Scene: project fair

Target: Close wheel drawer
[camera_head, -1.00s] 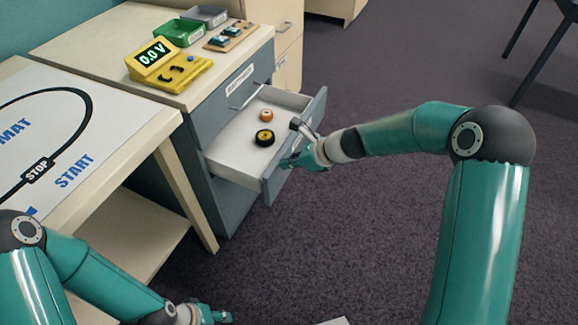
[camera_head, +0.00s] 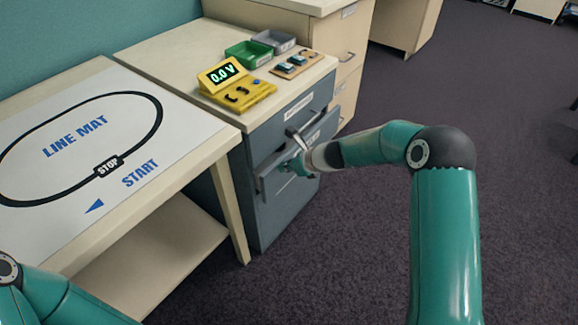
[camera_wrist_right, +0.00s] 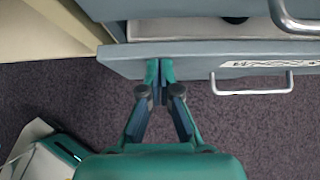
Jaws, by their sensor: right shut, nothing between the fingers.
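The wheel drawer (camera_head: 270,184) is in the grey-blue cabinet and sits almost in, its front still standing a little proud. In the right wrist view, a narrow strip of the drawer's white inside (camera_wrist_right: 190,27) shows behind its front panel (camera_wrist_right: 190,62), with a dark edge of something in it. The front carries a label and a metal handle (camera_wrist_right: 252,91). My right gripper (camera_head: 298,165) is shut and empty, its fingertips (camera_wrist_right: 159,70) at the drawer front, left of the handle. My left gripper is out of view.
The cabinet top (camera_head: 170,55) holds a yellow meter (camera_head: 237,88), a green tray (camera_head: 248,54), a grey tray (camera_head: 273,41) and a small wooden board (camera_head: 297,63). A table with a line mat (camera_head: 75,135) stands at left. The carpet (camera_head: 350,250) at right is clear.

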